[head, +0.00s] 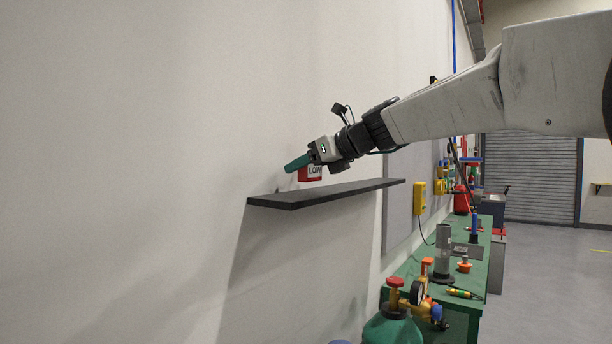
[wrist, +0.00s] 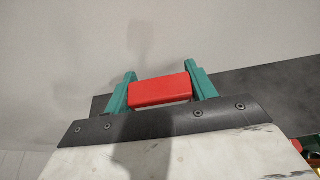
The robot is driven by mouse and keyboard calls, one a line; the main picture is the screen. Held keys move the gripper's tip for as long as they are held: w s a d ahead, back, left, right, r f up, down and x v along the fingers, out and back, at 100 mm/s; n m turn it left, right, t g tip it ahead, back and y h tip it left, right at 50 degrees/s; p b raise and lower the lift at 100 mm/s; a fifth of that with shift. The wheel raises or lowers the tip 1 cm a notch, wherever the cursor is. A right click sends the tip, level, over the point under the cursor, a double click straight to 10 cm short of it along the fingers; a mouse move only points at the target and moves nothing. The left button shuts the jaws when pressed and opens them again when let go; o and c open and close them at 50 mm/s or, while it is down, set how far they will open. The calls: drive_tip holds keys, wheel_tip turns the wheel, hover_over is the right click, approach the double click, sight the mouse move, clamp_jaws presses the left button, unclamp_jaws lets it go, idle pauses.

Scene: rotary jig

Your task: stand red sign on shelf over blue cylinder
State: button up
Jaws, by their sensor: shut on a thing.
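The red sign (head: 311,173) shows in the head view with a white patch reading "LOW". My gripper (head: 298,163) is shut on it, just above the dark shelf (head: 325,194) on the wall. In the wrist view the red sign (wrist: 160,91) sits between the two green fingers of my gripper (wrist: 163,88). The dark shelf (wrist: 255,87) runs behind it there. I cannot tell whether the sign touches the shelf. The top of a blue thing (head: 341,342), possibly the blue cylinder, shows at the bottom edge of the head view below the shelf.
A green gas cylinder (head: 392,330) with a red valve stands at the bottom. A green workbench (head: 462,275) with tools runs along the wall to the right. A yellow box (head: 419,197) hangs on a grey wall panel. The shelf top looks otherwise clear.

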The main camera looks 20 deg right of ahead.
drive_tip(key=shift+f, duration=1.05)
drive_tip(key=shift+f, duration=0.15)
drive_tip(key=o, duration=1)
